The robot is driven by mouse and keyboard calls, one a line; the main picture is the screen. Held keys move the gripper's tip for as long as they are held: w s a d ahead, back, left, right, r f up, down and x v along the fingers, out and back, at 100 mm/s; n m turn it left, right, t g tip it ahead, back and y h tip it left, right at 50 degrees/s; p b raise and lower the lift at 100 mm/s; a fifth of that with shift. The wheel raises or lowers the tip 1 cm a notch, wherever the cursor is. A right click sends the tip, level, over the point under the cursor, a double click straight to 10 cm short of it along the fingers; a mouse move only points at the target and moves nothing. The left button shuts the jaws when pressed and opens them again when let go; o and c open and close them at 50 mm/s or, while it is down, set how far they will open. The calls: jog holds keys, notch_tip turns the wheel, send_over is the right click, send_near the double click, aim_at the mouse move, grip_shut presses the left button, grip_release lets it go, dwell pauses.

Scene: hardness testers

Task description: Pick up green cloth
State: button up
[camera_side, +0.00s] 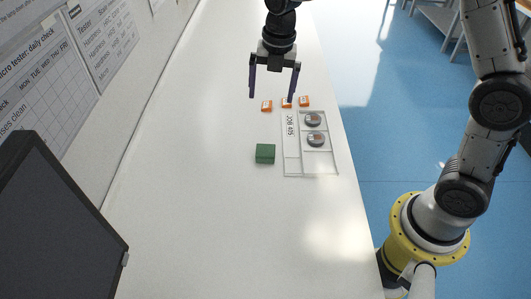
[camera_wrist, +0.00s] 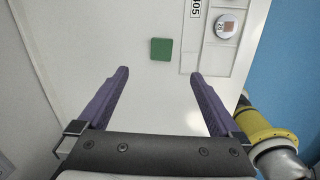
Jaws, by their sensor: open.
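The green cloth (camera_side: 265,154) is a small folded block lying flat on the white bench, just left of a clear tray. In the wrist view the green cloth (camera_wrist: 161,49) lies ahead of the fingertips, between their lines and clear of both. My gripper (camera_side: 273,95) is above the bench, farther back than the cloth in the side view. Its two purple fingers are spread wide with nothing between them. My gripper (camera_wrist: 158,75) also shows open and empty in the wrist view.
A clear divided tray (camera_side: 292,166) labelled "JOB 405" holds two round grey samples (camera_side: 316,139). Several orange packets (camera_side: 267,106) lie behind it. A dark monitor (camera_side: 55,220) stands at the front left. The bench (camera_side: 220,220) is bare left of and in front of the cloth.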

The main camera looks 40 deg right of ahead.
jog(key=g, duration=0.1)
send_over(265, 150)
jog(key=f, duration=1.4)
jog(key=shift+s+d, duration=0.2)
jog(key=shift+s, duration=0.15)
jog(key=shift+w+a+f, duration=0.1)
jog(key=shift+w+f, duration=0.05)
jog(key=shift+f, duration=1.2)
jog(key=shift+w+a+f, duration=0.1)
jog(key=shift+w+f, duration=0.05)
jog(key=shift+f, duration=1.15)
jog(key=c, duration=1.3)
jog(key=shift+c, duration=0.2)
jog(key=shift+r, duration=0.1)
